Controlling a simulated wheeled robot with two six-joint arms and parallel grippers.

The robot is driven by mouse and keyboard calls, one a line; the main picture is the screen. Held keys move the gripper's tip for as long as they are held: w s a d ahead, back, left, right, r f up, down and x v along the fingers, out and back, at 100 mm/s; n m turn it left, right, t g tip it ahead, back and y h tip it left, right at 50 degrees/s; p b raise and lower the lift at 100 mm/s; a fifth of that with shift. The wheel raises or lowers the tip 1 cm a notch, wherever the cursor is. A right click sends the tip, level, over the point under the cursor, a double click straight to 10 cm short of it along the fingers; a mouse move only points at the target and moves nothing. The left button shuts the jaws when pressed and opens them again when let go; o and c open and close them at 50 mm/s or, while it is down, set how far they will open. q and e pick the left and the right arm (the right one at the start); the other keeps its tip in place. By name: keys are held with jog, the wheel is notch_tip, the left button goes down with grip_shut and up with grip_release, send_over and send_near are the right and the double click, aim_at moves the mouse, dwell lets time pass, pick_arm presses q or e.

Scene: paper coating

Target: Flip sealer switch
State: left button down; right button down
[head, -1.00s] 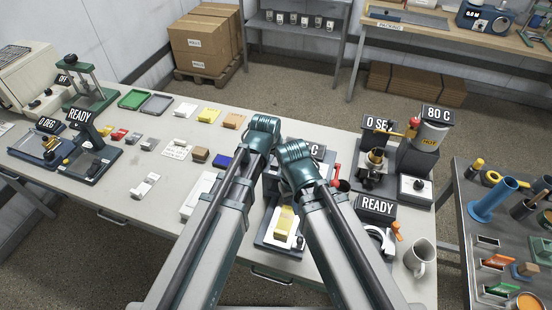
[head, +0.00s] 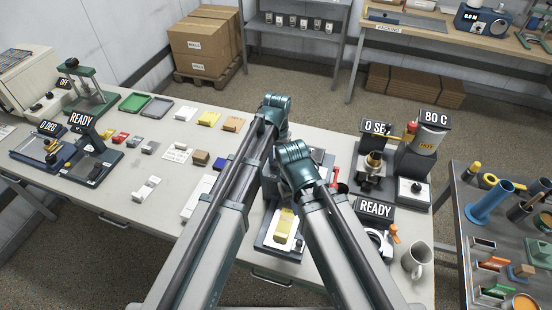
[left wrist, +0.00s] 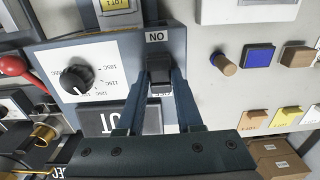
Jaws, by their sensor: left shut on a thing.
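The sealer (head: 262,241) is a blue-grey bench machine with a yellow piece at its front, partly hidden behind my arms in the head view. In the left wrist view, its panel (left wrist: 112,42) shows upside down, with a black dial. The small black switch (left wrist: 160,72) sits beside the dial, under an upside-down ON label. My left gripper (left wrist: 161,84) has its fingers on both sides of the switch and is shut on it. In the head view my arm links hide the left fingertips. My right gripper's fingers do not show.
A red lever (left wrist: 14,66) stands near the dial. A blue block (left wrist: 258,57) and a brown roller (left wrist: 223,64) lie beside the sealer. A READY sign (head: 375,208), a mug (head: 416,262) and a hot pot (head: 428,140) crowd the right. Bench between the small pieces is clear.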

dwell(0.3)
pick_arm(q)
jog(key=c, duration=0.6)
grip_release()
jog(key=shift+o, duration=0.2)
notch_tip(320, 180, up, 14)
jog(key=p, duration=1.3)
jog(key=shift+w+p, duration=0.35)
jog(key=shift+p, duration=0.05)
jog(key=shift+d+f, duration=0.1)
jog(key=shift+f, duration=0.05)
